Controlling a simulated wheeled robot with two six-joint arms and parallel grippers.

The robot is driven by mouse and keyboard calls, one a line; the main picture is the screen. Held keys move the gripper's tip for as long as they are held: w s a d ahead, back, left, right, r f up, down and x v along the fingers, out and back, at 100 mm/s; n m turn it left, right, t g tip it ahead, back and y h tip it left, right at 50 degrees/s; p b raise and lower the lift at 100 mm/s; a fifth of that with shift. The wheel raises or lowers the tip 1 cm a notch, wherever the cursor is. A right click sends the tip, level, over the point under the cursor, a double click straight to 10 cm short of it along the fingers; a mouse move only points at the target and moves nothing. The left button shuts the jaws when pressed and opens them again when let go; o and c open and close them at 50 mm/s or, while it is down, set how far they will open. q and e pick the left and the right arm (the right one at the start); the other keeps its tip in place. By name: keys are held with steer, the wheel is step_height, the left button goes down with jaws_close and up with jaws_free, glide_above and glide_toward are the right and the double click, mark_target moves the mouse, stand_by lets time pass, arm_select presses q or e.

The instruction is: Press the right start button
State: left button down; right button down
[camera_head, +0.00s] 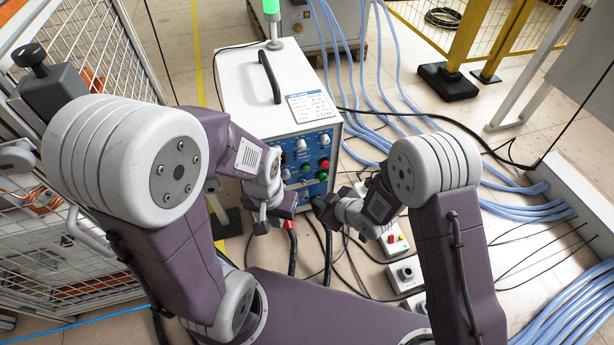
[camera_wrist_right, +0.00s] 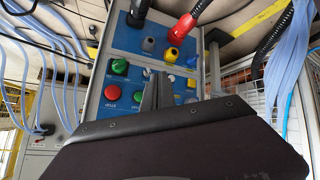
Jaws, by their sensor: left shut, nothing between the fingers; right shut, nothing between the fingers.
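The white induction heater (camera_head: 252,82) has a blue front panel with several buttons and knobs. On the panel's right side, a red button (camera_head: 325,163) sits above a green button (camera_head: 323,177). In the right wrist view the panel appears turned over, with the green button (camera_wrist_right: 120,66) above the red button (camera_wrist_right: 111,92). My right gripper (camera_head: 320,203) is shut and empty, just below the panel. In the wrist view its fingers (camera_wrist_right: 158,90) point at the panel, beside these buttons, and hide part of it. My left gripper (camera_head: 278,212) is shut and empty, lower left of the panel.
A red cable plug (camera_head: 290,224) and black cables hang below the panel near both grippers. Small control boxes (camera_head: 404,272) stand on the floor at the right. Blue hoses (camera_head: 400,120) run along the right, and a wire-mesh fence (camera_head: 75,235) stands at the left.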

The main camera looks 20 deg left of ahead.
mark_target(306, 169)
steer(key=shift+r, duration=0.1)
steer(key=w+a+p, duration=0.1)
steer(key=w+a, duration=0.4)
steer(key=w, duration=0.2)
steer(key=shift+w+p, duration=0.2)
steer(key=shift+p, duration=0.15)
stand_by(1.9)
steer(key=shift+w+a+p, duration=0.25)
steer(key=shift+w+p, duration=0.05)
steer(key=shift+p, duration=0.05)
